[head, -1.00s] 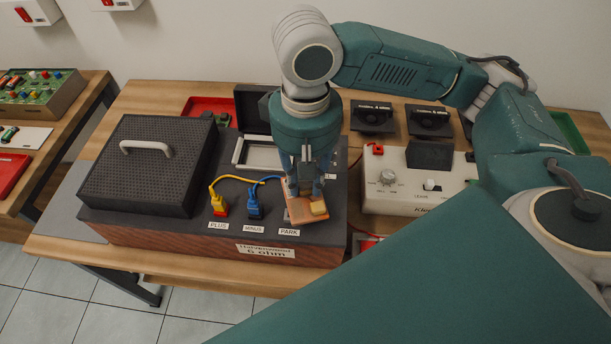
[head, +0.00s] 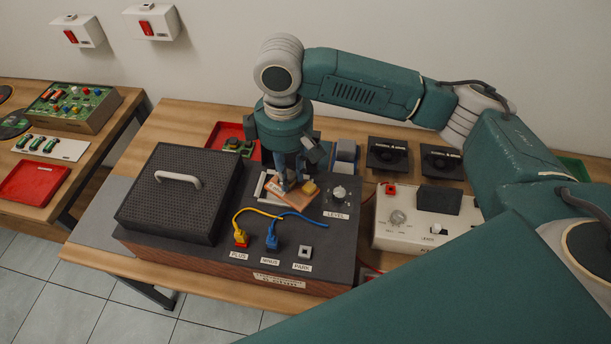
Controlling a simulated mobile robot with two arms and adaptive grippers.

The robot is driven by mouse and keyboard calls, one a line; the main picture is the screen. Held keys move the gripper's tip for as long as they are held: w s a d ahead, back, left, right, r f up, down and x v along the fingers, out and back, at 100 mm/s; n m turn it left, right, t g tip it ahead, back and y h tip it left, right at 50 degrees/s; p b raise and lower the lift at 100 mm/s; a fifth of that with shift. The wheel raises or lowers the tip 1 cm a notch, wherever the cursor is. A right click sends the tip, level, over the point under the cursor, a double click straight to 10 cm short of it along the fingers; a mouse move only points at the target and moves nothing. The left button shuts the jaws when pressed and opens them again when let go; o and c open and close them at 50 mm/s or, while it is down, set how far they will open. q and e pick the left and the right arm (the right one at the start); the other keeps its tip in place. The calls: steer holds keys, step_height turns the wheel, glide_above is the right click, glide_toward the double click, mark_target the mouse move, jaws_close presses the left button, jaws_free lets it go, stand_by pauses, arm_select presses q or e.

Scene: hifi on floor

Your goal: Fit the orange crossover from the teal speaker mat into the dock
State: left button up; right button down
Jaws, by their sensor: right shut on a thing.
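My right gripper (head: 291,184) points down and is shut on the orange crossover (head: 327,204), a flat orange board with a yellow block on top. It holds the board over the back middle of the dark-topped speaker box (head: 218,254). A pale frame (head: 262,182), which looks like the dock, lies just left of and partly under the board and gripper. The gripper and board hide much of it, so I cannot tell whether the board touches it. I cannot make out a teal speaker mat. My left gripper is not in view.
A yellow plug (head: 241,238) and a blue plug (head: 272,240) with cables stand in front of the board. The PARK socket (head: 305,251) is bare. A black perforated cover (head: 165,214) stands left, a LEVEL knob (head: 340,193) right, and a white instrument (head: 390,236) farther right.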

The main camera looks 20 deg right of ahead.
steer(key=w+n+p, duration=0.2)
steer(key=w+a+r+n+p, duration=0.1)
steer(key=n, duration=0.1)
steer(key=shift+w, duration=0.4)
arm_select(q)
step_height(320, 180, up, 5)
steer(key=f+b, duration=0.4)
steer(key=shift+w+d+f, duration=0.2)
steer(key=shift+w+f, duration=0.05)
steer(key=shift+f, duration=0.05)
arm_select(e)
steer(key=f, duration=0.2)
steer(key=w+f+n, duration=0.1)
steer(key=shift+d+f, duration=0.1)
steer(key=shift+f, duration=0.25)
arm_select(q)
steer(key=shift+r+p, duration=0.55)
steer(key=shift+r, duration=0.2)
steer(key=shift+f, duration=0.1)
arm_select(e)
steer(key=shift+f, duration=0.2)
arm_select(q)
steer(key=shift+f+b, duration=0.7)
steer(key=shift+b, duration=0.05)
arm_select(e)
steer(key=shift+f, duration=2.6)
